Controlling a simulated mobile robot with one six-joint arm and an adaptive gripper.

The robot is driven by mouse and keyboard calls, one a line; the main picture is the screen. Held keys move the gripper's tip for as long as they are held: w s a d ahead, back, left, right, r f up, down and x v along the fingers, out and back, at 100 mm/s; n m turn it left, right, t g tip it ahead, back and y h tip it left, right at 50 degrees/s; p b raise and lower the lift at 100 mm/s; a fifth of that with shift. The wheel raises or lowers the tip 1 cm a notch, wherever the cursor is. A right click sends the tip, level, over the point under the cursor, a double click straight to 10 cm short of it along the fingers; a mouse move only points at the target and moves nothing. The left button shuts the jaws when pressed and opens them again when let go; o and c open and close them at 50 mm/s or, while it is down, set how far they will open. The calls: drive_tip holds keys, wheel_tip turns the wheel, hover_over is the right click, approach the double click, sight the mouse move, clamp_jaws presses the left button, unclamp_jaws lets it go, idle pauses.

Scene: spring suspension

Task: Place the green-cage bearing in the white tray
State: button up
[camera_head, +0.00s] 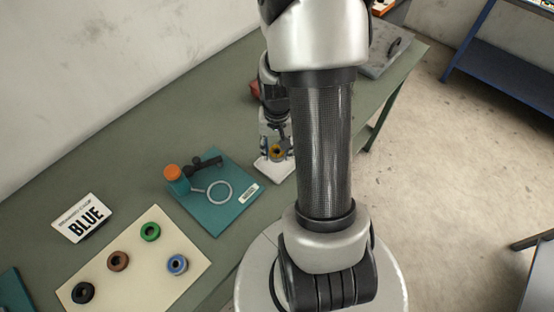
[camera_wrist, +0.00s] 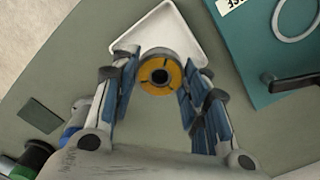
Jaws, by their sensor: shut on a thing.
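My gripper (camera_wrist: 157,82) is shut on a bearing with a yellow-orange cage (camera_wrist: 160,72), held between its blue-padded fingers. The white tray (camera_wrist: 158,25) lies just beyond and under the held bearing in the wrist view. In the head view my gripper (camera_head: 277,150) is over the white tray (camera_head: 268,175), and the held bearing's orange ring (camera_head: 277,153) shows there. I cannot tell whether the bearing touches the tray. A green ring-shaped bearing (camera_head: 150,232) lies on the cream mat (camera_head: 150,285), away from my gripper.
Brown (camera_head: 118,261), black (camera_head: 83,292) and blue (camera_head: 177,264) rings share the cream mat. A "BLUE" sign (camera_head: 82,218) stands at left.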

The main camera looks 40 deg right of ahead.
sight(277, 164)
drive_tip(key=shift+f+b, duration=0.65)
drive_tip(key=shift+f, duration=1.75)
drive_tip(key=shift+f, duration=0.1)
drive_tip(key=o, duration=1.3)
